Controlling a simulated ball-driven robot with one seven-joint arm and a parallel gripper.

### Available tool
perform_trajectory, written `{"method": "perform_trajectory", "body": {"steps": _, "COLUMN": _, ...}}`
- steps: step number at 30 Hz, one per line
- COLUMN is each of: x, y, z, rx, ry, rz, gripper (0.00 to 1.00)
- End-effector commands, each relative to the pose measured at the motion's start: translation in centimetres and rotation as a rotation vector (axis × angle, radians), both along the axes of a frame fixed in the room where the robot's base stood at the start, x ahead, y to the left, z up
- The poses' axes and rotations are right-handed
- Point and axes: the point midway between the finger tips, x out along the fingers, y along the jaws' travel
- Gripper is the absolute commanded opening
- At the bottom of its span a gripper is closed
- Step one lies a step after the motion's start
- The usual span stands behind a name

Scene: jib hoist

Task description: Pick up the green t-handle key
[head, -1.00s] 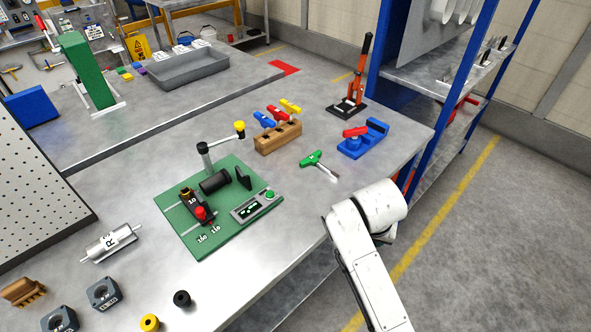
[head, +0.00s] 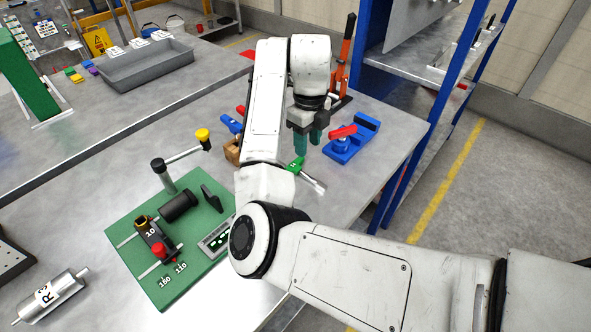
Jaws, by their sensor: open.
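The green t-handle key (head: 297,166) lies on the grey metal table, its silver shank pointing to the lower right. My arm hides part of it. My gripper (head: 309,149) points down with its dark green fingers just above and beside the green handle. It is open, and I see nothing between the fingers. Whether a fingertip touches the handle cannot be told from this view.
A blue clamp with a red lever (head: 349,140) stands close on the right. A wooden block (head: 232,151) with coloured handles is partly hidden on the left. A green board (head: 160,262) with fixtures lies nearer. A blue-posted shelf (head: 424,120) borders the table's right side.

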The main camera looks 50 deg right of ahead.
Motion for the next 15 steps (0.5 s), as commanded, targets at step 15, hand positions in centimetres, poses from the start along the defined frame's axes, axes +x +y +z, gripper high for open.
{"method": "perform_trajectory", "body": {"steps": 15, "x": 0.0, "y": 0.2, "z": -5.8, "rx": 0.001, "ry": 0.003, "rz": 0.002, "gripper": 0.45}}
